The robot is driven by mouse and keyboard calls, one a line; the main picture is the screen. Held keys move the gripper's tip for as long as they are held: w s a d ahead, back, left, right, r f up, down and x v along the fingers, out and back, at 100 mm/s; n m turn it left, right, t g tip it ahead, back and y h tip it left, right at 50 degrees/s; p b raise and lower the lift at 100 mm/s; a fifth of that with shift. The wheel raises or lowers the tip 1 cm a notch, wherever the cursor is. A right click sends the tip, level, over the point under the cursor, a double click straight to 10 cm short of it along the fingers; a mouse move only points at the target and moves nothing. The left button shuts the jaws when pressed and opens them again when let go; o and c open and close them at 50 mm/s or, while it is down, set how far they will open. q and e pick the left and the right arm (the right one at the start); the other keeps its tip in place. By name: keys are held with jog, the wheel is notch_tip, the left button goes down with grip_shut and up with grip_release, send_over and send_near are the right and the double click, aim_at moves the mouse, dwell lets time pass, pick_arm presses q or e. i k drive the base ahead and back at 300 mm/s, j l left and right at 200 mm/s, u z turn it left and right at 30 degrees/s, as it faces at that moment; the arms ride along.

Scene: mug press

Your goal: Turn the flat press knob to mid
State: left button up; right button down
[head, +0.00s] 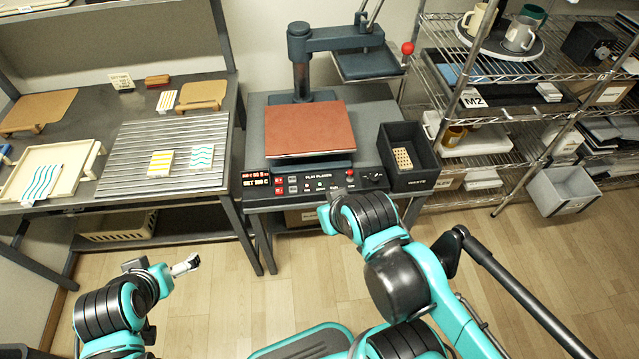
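The flat press (309,130) stands on a dark bench, with a reddish-brown square pad on its base and its dark upper plate swung to the back right. Its front control panel (315,184) has a red lit display at the left, small buttons, a red button and a dark knob (375,178) near the right end. The knob's pointer setting is too small to read. My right gripper (328,217) is just below the panel's front edge, left of the knob and apart from it, mostly hidden by its wrist. My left gripper (187,265) hangs over the floor at lower left, touching nothing; its finger gap is unclear.
A black bin (409,151) with a tan perforated block stands close right of the knob. A red-ball lever (407,48) rises behind. A left table (100,199) holds a ribbed mat, printed sheets and a tray. A wire rack (480,125) with mugs is at right.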

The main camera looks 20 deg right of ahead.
aim_at(374, 178)
jog(key=z, duration=1.3)
